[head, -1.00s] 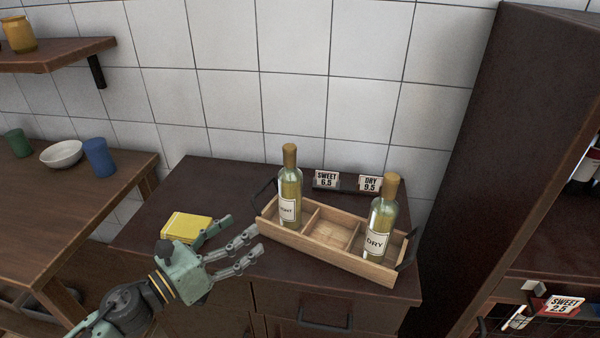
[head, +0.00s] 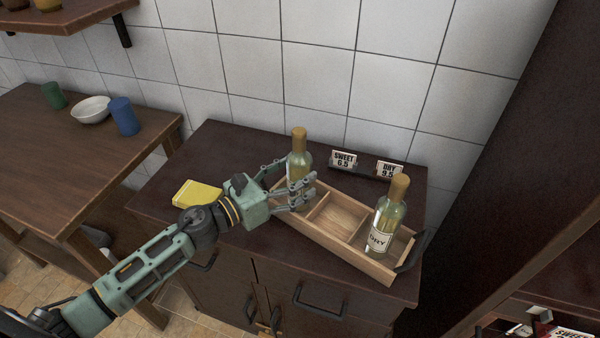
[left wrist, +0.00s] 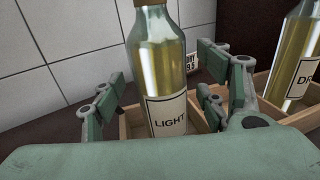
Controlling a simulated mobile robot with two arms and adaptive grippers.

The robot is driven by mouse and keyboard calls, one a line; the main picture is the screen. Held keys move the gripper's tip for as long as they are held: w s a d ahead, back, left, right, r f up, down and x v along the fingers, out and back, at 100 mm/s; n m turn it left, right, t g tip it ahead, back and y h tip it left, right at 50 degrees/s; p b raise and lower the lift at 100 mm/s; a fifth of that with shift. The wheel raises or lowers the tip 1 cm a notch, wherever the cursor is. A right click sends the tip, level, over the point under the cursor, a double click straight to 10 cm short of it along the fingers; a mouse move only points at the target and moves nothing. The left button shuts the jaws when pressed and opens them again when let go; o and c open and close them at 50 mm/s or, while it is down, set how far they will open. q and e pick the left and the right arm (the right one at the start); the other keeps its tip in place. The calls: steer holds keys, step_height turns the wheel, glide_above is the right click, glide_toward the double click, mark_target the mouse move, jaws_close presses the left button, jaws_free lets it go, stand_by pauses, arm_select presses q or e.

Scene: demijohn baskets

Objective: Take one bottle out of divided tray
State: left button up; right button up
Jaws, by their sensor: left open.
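The divided wooden tray (head: 338,217) stands on the dark cabinet top. A bottle labelled LIGHT (head: 299,150) stands upright in its left compartment; it also shows in the left wrist view (left wrist: 160,75). A bottle labelled DRY (head: 385,218) stands upright in the right compartment, and part of it shows in the left wrist view (left wrist: 295,60). The middle compartment is empty. My left gripper (head: 300,188) is open, with its fingers on both sides of the LIGHT bottle. I cannot tell whether they touch it. My right gripper is not in view.
Two small signs, SWEET 6.5 (head: 344,160) and DRY 9.5 (head: 389,170), stand behind the tray. A yellow book (head: 197,194) lies on the cabinet, left of the tray. A wooden table (head: 70,165) with a white bowl (head: 91,109) and cups is at the left.

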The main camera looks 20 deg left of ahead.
arm_select(q)
steer(key=shift+x, duration=0.8)
steer(key=shift+c, duration=0.3)
jaws_close()
steer(key=shift+r, duration=0.15)
